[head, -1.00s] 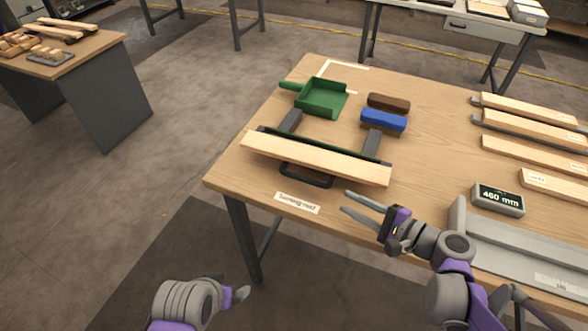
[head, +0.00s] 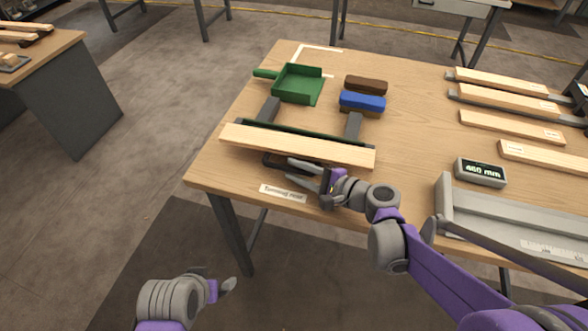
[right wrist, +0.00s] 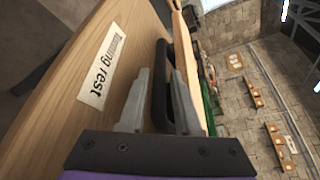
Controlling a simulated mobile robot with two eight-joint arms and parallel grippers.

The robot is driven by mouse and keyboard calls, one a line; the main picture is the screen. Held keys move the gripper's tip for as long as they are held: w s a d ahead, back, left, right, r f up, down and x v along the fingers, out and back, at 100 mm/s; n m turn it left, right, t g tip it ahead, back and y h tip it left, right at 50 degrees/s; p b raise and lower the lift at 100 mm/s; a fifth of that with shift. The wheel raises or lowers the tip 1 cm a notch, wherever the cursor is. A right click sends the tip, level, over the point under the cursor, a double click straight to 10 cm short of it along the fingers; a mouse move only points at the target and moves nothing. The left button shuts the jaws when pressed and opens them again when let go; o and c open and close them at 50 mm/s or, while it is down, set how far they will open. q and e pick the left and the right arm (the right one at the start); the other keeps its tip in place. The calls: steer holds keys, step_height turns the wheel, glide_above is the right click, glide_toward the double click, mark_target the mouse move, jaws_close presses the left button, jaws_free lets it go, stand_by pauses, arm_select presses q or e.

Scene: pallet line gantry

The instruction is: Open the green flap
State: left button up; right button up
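The green flap (head: 305,135) shows as a thin dark green strip behind a pale wooden board (head: 300,146) on the turning rest; the board hides most of it. A bit of green (right wrist: 209,105) also shows in the right wrist view. A black loop handle (head: 272,160) sits in front of the board. My right gripper (head: 290,169) is at this handle. In the right wrist view, its fingers (right wrist: 160,98) stand apart on either side of the handle (right wrist: 160,80); contact is unclear. My left gripper (head: 222,286) is away from the table at lower left, its opening unclear.
A green dustpan (head: 300,85) and a blue-and-brown brush (head: 362,102) lie behind the rest. A "Turning rest" label (head: 283,193) is at the front edge. A 460 mm display (head: 480,172), a grey measuring rail (head: 500,225) and several boards occupy the right side.

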steer(key=shift+w+a+f, duration=0.1)
steer(key=shift+w+a, duration=0.2)
steer(key=shift+a, duration=0.05)
steer(key=shift+c, duration=0.3)
jaws_close()
stand_by(0.9)
